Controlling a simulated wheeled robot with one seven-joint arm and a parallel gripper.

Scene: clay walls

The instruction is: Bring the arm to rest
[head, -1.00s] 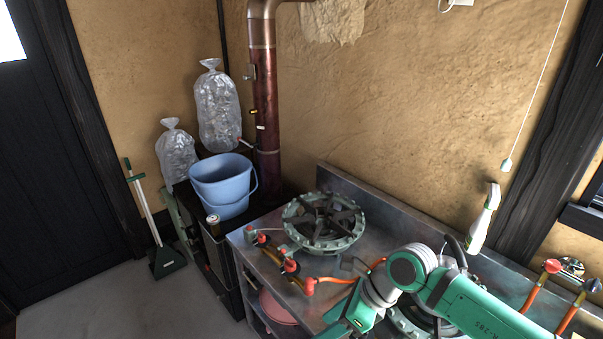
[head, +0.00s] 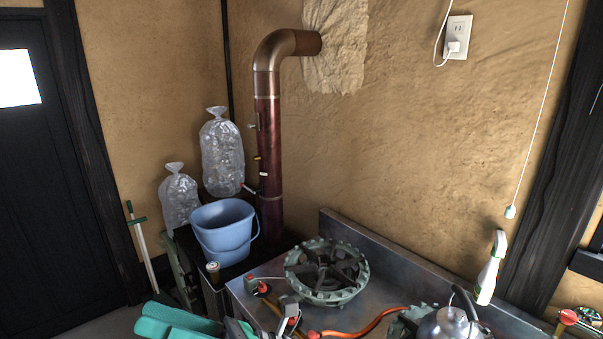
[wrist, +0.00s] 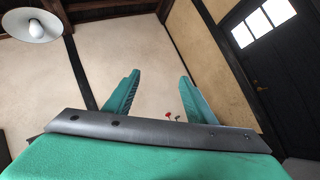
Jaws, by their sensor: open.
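My gripper (wrist: 160,77) shows in the wrist view with its two green fingers spread wide apart. Nothing is between the fingers; behind them are a pale wall, a lamp and a door. In the head view, green and grey parts of my arm show at the bottom edge, left of the gas burner and in front of the counter. The rest of the arm is cut off below the frame.
A steel counter (head: 395,283) carries a gas burner (head: 327,271), a kettle (head: 447,327) and a spray bottle (head: 489,268).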

